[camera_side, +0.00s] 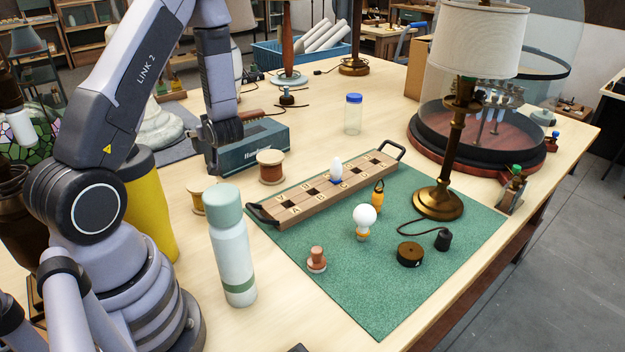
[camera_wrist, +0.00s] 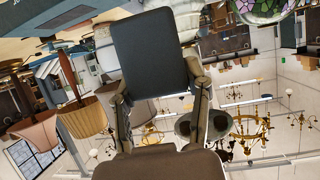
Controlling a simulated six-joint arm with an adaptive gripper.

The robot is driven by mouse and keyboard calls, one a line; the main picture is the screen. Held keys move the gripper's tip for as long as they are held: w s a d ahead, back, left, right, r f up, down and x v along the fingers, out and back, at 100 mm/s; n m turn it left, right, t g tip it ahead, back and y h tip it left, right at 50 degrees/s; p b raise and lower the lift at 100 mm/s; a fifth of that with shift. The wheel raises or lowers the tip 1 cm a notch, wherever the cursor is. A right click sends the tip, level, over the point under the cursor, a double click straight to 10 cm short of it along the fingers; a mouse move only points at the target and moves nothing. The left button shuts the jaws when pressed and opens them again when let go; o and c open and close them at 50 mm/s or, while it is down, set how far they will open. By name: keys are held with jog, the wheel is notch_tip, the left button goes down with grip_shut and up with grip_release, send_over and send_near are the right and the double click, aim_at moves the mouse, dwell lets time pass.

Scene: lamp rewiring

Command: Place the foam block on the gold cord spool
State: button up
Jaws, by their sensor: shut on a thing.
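My gripper (camera_wrist: 160,92) has its two fingers on either side of a dark grey, flat-faced block, which looks like the foam block (camera_wrist: 152,48). In the side view, my wrist hangs by the dark teal box, behind and left of the wooden spools; the fingers and block are hard to make out there. A spool with golden-tan cord (camera_side: 199,194), likely the gold cord spool, stands on the table behind the pale bottle, partly hidden by it. A second spool with reddish-brown cord (camera_side: 270,167) stands farther back to the right.
The pale green bottle (camera_side: 233,250) stands close in front of the golden spool, and a yellow container (camera_side: 153,205) is at its left. The teal box (camera_side: 255,146) lies behind. A lettered wooden tray (camera_side: 328,187) and a brass lamp (camera_side: 440,195) are on the green mat (camera_side: 360,295).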

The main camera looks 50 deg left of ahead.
aim_at(194, 149)
jog(key=shift+s+a+f+n+g, duration=0.15)
jog(key=shift+s+a+n+g, duration=0.15)
jog(key=shift+s, duration=0.2)
jog(key=shift+s+a+f+n+g, duration=0.1)
jog(key=shift+s+a+g, duration=0.1)
jog(key=shift+s+a, duration=0.25)
notch_tip(194, 149, down, 4)
jog(key=shift+s+f, duration=0.1)
jog(key=shift+f, duration=2.55)
jog(key=o, duration=0.8)
jog(key=shift+f, duration=0.1)
jog(key=shift+c, duration=0.2)
